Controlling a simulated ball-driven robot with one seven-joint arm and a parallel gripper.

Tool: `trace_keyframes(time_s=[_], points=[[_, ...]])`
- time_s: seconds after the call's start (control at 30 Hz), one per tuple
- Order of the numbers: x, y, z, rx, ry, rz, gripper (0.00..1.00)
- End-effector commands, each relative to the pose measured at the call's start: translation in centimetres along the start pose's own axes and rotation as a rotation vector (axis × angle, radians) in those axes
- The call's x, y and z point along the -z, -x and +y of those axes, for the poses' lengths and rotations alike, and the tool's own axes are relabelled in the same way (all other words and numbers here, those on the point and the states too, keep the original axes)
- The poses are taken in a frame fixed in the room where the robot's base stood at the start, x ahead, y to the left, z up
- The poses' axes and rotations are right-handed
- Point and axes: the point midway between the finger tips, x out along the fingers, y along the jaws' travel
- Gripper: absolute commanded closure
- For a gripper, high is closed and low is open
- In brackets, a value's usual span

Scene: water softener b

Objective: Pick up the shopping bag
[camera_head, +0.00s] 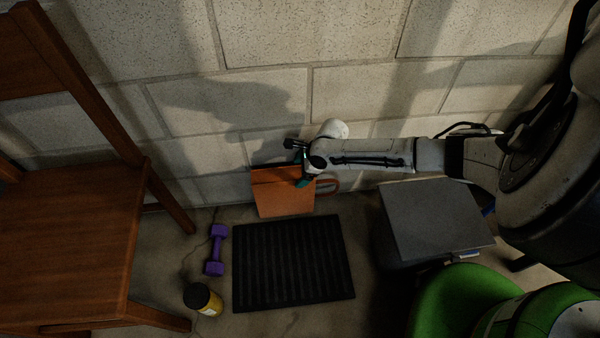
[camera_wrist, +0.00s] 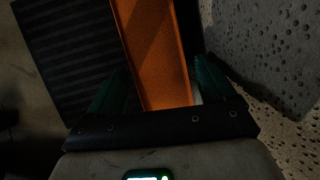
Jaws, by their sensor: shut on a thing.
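The orange shopping bag (camera_head: 284,193) stands upright near the block wall, behind the black ribbed mat. Its handle shows at its right side. My gripper (camera_head: 301,176) is at the bag's upper right part, shut on it. In the wrist view the orange bag (camera_wrist: 158,55) runs between the two green fingers of my gripper (camera_wrist: 165,92). The exact contact of the fingertips is hard to see in the dark. I cannot tell whether the bag's bottom touches the floor.
A black ribbed mat (camera_head: 293,262) lies in front of the bag. A purple dumbbell (camera_head: 215,250) and a yellow jar with a black lid (camera_head: 203,299) are left of it. A wooden chair (camera_head: 75,225) stands at left, a grey-topped box (camera_head: 435,215) at right, a green object (camera_head: 460,300) below it.

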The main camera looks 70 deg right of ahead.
Motion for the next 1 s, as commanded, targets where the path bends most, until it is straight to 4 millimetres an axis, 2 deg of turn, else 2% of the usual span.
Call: trace_keyframes(time_s=[0.03, 0.27, 0.5, 0.8, 1.0], points=[[-0.5, 1.0, -0.2, 0.001, -0.001, -0.002, 0.89], [-2.5, 3.0, 1.3, -0.001, -0.005, -0.006, 0.89], [-5.5, 6.1, 3.3, -0.001, -0.006, -0.007, 0.90], [-8.7, 7.5, 7.1, 0.000, -0.006, -0.007, 0.90], [-10.2, 8.1, 9.1, 0.000, -0.006, -0.003, 0.90]])
